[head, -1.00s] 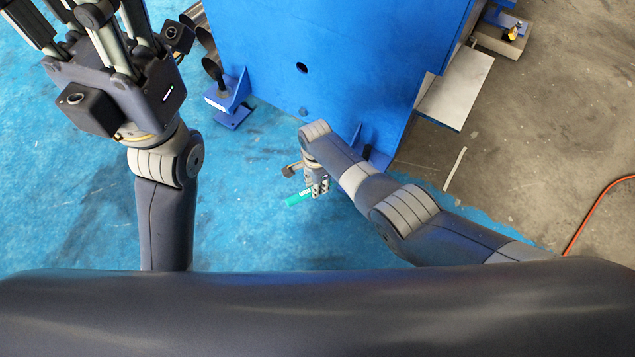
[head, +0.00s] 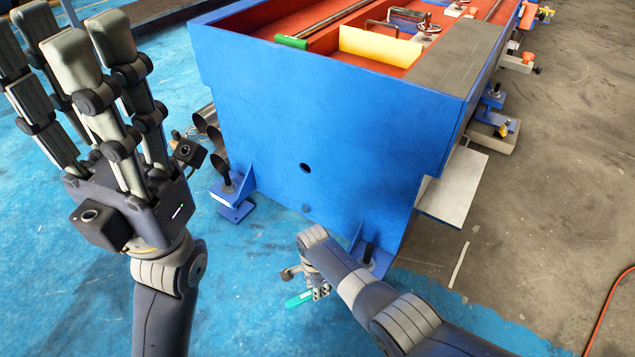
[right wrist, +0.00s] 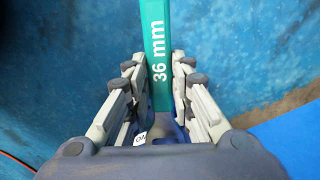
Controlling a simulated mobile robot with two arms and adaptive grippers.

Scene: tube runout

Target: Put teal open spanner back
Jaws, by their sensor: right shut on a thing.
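The teal spanner (head: 300,299) is in my right gripper (head: 318,291), low in front of the blue machine's end wall. In the right wrist view the spanner's flat teal handle (right wrist: 157,45), marked "36 mm", stands between the two fingers of the right gripper (right wrist: 158,75). The fingers are shut on it. The spanner's open jaw cannot be made out. My left gripper (head: 70,45) is raised at the left of the head view, its fingers apart and nothing between them.
The blue machine (head: 300,110) fills the middle. Its red top tray (head: 325,42) holds a green-handled thing (head: 291,41), a yellow block (head: 380,46) and a handwheel (head: 427,28). Metal pipes (head: 209,130) lie left of it. Blue floor (head: 240,270) is clear in front. An orange cable (head: 605,315) lies right.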

